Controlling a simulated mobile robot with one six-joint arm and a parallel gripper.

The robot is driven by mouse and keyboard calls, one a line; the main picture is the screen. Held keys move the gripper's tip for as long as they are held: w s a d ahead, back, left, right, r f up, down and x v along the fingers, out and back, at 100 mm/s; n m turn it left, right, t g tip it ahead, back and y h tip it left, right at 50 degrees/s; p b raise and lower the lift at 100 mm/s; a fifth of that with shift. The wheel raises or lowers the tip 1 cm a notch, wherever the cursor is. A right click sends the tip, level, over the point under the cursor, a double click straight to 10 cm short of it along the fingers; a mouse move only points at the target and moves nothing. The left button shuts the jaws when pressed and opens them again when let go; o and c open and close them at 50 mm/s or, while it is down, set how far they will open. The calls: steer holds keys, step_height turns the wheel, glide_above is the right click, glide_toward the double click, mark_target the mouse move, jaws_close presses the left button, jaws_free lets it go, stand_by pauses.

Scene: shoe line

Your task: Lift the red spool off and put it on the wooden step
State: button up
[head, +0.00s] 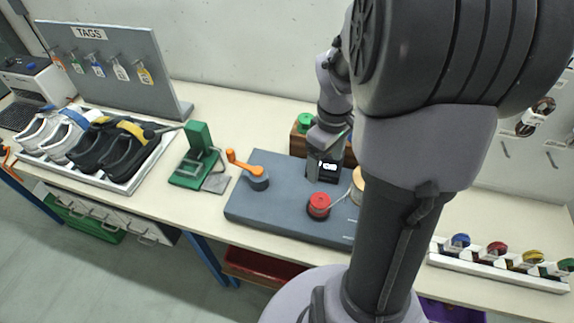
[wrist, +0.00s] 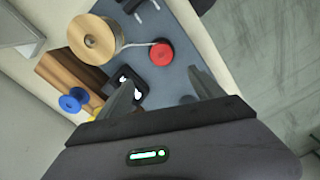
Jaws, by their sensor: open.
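The red spool (head: 319,204) sits on the grey-blue board, and it shows in the wrist view (wrist: 161,53) beyond the fingertips. A pale cord runs between it and a large wooden reel (wrist: 92,40). My gripper (wrist: 164,86) is open, with nothing between its fingers; the spool lies ahead of the gap, apart from both fingers. In the head view my gripper (head: 325,179) is just behind the spool, its fingers mostly hidden. The wooden step (head: 298,144) stands behind the board, partly hidden by my arm. It shows in the wrist view (wrist: 60,73) with a blue spool (wrist: 70,103).
A green spool (head: 305,121) stands on the step. An orange-handled crank (head: 257,180) is on the board (head: 270,212). A green fixture (head: 198,160) and a shoe tray (head: 130,184) are at left. A rack of coloured spools (head: 500,270) lies at right.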

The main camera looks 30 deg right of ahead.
steer(key=b, duration=0.4)
glide_toward(320, 199)
step_height(320, 199, down, 5)
steer(key=shift+w+f, duration=0.1)
steer(key=shift+f, duration=0.1)
step_height(320, 199, down, 6)
steer(key=b, duration=0.2)
steer(key=shift+r+b, duration=0.2)
steer(key=shift+b, duration=0.2)
steer(key=shift+r, duration=0.2)
steer(key=shift+c, duration=0.5)
